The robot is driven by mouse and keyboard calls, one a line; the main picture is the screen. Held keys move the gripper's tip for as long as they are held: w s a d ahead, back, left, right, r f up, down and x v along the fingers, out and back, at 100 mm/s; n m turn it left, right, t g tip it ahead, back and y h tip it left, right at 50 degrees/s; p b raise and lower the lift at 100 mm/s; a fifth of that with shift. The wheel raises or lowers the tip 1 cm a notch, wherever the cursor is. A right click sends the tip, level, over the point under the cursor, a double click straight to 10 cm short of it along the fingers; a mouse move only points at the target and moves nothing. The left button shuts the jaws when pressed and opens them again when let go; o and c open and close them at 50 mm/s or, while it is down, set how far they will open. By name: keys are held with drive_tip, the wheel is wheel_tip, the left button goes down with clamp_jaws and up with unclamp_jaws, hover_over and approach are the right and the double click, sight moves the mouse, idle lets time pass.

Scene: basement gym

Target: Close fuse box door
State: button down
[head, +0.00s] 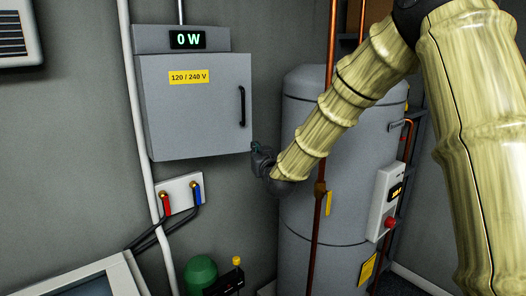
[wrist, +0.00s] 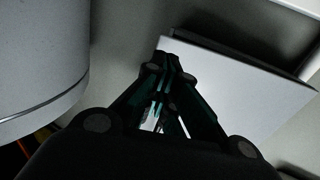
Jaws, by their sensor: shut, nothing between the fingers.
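The fuse box (head: 181,28) is a grey wall cabinet with a "0 W" display on top. Its grey door (head: 190,118) bears a yellow "120/240 V" label and a black vertical handle (head: 242,106) on the right. The door looks shut or nearly so; I cannot tell whether a gap remains. My gripper (head: 256,148) is shut and empty, close to the door's lower right corner. In the wrist view the fingers (wrist: 168,68) come together at the edge of a pale flat panel (wrist: 235,90), part of the fuse box. Whether they touch it is unclear.
A large grey tank (head: 315,215) with copper pipes stands right of the box, close to my gripper; it also shows in the wrist view (wrist: 40,55). A white pipe (head: 142,170) runs left of the box. A valve plate (head: 181,193) with hoses is below.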

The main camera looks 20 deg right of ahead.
drive_tip(key=shift+w+d+p, duration=0.1)
drive_tip(key=shift+w+p, duration=1.1)
drive_tip(key=shift+w, duration=1.35)
